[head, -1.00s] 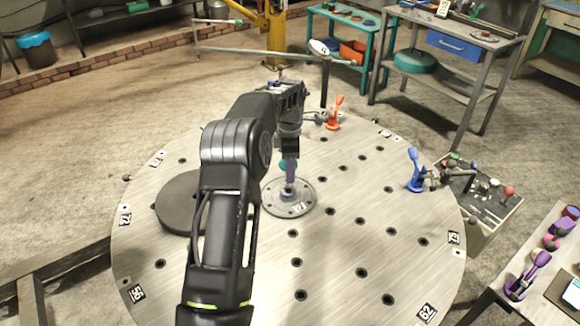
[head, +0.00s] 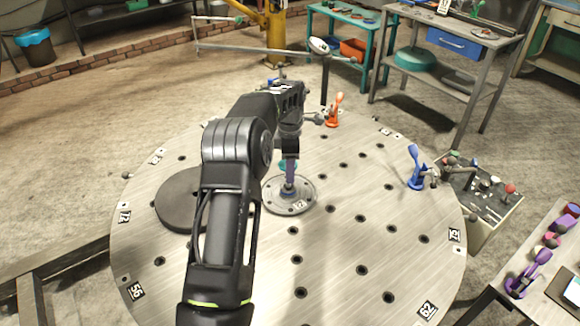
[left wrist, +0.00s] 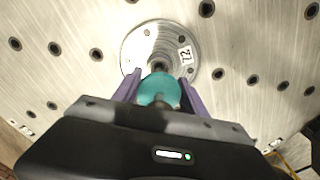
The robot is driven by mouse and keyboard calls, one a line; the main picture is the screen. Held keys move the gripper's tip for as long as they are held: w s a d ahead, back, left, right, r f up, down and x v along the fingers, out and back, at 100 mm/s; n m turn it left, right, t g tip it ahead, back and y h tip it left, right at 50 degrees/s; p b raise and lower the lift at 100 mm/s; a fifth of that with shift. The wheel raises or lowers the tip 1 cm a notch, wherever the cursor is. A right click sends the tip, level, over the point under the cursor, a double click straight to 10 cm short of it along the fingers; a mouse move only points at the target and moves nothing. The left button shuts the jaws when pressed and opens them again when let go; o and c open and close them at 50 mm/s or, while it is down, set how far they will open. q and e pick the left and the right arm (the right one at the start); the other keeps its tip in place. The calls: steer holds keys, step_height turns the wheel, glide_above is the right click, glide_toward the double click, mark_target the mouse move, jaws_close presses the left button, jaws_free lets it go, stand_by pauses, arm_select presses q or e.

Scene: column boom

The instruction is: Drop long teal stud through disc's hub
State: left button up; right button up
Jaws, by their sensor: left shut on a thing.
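The long teal stud has a round teal head (left wrist: 159,90) in the left wrist view, between the two purple fingers of my left gripper (left wrist: 160,84), which is shut on it. In the head view a bit of teal (head: 288,164) shows beside my left gripper (head: 289,178), which points down over the disc's middle. The round grey metal disc (head: 272,204) lies flat on the big round table. The disc also shows in the left wrist view (left wrist: 140,45), with its hub partly behind the teal head. I cannot tell how far the stud's lower end is in the hub. My right gripper is not in view.
The round table (head: 340,255) has several dark holes. A dark grey round plate (head: 177,203) lies left of the disc, partly behind my arm. An orange clamp (head: 334,112) and a blue clamp (head: 416,170) stand at the table's far and right edges.

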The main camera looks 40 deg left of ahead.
arm_select(q)
steer(key=shift+f+b, duration=0.8)
steer(key=shift+f, duration=0.9)
stand_by(0.7)
steer(key=shift+f, duration=0.35)
steer(key=shift+f+b, duration=0.95)
steer(key=shift+f, duration=0.6)
stand_by(0.8)
steer(key=shift+s+f+b, duration=0.1)
steer(key=shift+f+b, duration=0.2)
steer(key=shift+f, duration=0.5)
stand_by(1.9)
